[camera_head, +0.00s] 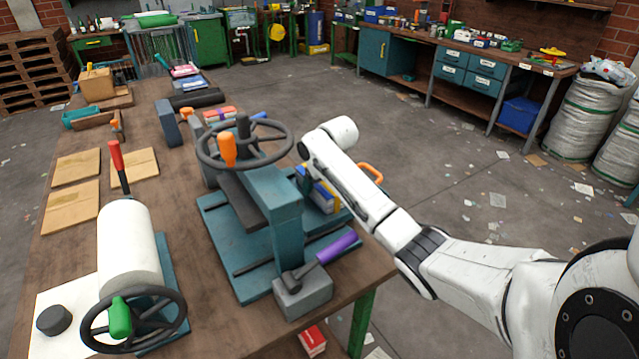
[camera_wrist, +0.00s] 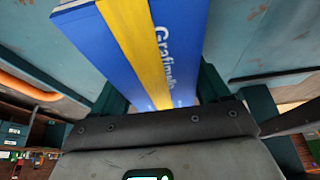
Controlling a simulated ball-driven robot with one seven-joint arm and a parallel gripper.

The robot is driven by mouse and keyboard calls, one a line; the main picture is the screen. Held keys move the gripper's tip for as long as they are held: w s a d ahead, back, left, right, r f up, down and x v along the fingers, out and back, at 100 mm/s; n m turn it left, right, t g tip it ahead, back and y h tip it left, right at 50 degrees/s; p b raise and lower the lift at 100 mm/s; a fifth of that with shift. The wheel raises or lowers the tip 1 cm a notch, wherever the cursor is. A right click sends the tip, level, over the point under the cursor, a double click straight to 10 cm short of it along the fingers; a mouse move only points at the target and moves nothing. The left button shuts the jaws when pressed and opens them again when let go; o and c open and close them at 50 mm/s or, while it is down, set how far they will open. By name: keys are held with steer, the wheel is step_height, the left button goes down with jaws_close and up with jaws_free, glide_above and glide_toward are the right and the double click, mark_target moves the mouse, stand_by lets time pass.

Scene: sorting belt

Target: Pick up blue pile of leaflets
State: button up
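The blue pile of leaflets (camera_head: 326,195), with a yellow band and white lettering, sits on the teal press bed (camera_head: 262,262) in the head view, partly hidden by my white arm. In the wrist view the blue pile (camera_wrist: 185,45) fills the upper middle and reaches down between the teal fingers of my gripper (camera_wrist: 163,92). One finger is close along each side of it. I cannot tell whether they touch or grip it. In the head view my gripper (camera_head: 304,178) is mostly hidden behind the wrist, beside the pile.
The press has a dark handwheel (camera_head: 245,145) and a purple-handled lever (camera_head: 323,250) close to my arm. A white roller (camera_head: 128,250) stands at the table's front left. Brown cardboard sheets (camera_head: 70,208) lie on the left. The floor to the right is open, with paper scraps.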

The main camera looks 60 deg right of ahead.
steer(key=c, duration=0.9)
steer(key=shift+r, duration=0.1)
steer(key=shift+c, duration=0.3)
steer(key=shift+r, duration=0.1)
